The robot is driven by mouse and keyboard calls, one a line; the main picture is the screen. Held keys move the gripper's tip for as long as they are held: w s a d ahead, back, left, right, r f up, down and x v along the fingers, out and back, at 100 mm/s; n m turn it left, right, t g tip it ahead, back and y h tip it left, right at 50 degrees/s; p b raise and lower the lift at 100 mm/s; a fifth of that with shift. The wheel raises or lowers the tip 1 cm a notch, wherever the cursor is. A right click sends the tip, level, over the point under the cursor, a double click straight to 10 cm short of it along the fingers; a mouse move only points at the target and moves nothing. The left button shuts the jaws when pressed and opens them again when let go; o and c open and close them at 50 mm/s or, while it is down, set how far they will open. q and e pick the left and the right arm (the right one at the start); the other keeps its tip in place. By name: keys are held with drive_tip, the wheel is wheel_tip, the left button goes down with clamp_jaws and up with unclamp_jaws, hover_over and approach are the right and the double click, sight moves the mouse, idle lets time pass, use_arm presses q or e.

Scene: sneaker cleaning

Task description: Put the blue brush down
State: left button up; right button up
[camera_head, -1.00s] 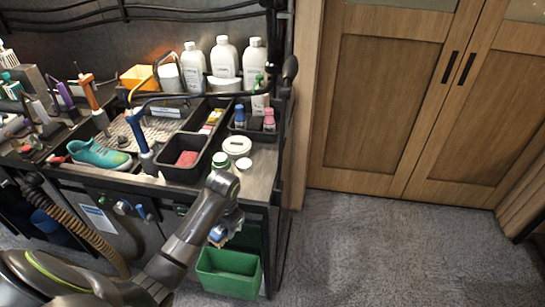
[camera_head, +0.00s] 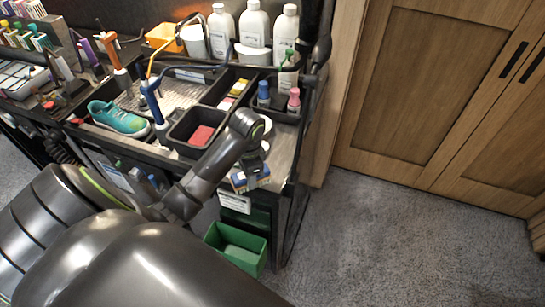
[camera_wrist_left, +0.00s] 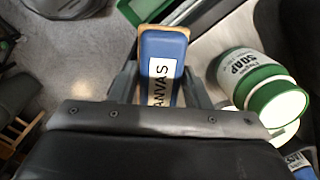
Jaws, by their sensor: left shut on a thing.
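The blue brush (camera_wrist_left: 163,60) fills the top middle of the left wrist view, its blue back marked "CANVAS" with a wooden-coloured edge behind. My left gripper (camera_wrist_left: 160,88) is shut on it, one finger on each side. In the head view my left gripper (camera_head: 247,168) holds the brush (camera_head: 250,180) at the front right edge of the workbench (camera_head: 284,150). The bristles are hidden, and I cannot tell whether the brush touches the bench. My right gripper is in neither view.
A green and white soap jar (camera_wrist_left: 250,75) stands close to the right of the brush. A black tray with a red block (camera_head: 201,136) and a teal sneaker (camera_head: 118,117) lie left of the arm. A green bin (camera_head: 237,245) hangs below the bench edge.

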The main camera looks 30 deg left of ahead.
use_arm(q)
drive_tip(key=w, duration=0.3)
drive_tip(key=w+a, duration=0.1)
drive_tip(key=w, duration=0.1)
drive_tip(key=shift+w+r+b, duration=0.35)
drive_tip(key=shift+r, duration=0.05)
drive_tip(key=shift+w+d, duration=0.25)
drive_tip(key=shift+w, duration=0.05)
drive_tip(key=w+d, duration=0.1)
drive_tip(key=w+d+p, duration=0.1)
drive_tip(key=w, duration=0.1)
drive_tip(key=shift+r, duration=0.1)
drive_tip(key=shift+w+d+f+p, duration=0.15)
drive_tip(key=shift+w+f+p, duration=0.05)
drive_tip(key=shift+p, duration=0.15)
drive_tip(key=shift+f, duration=0.6)
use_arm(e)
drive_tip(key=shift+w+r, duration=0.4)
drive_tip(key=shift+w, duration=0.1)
use_arm(q)
drive_tip(key=shift+f, duration=0.6)
drive_tip(key=o, duration=1.3)
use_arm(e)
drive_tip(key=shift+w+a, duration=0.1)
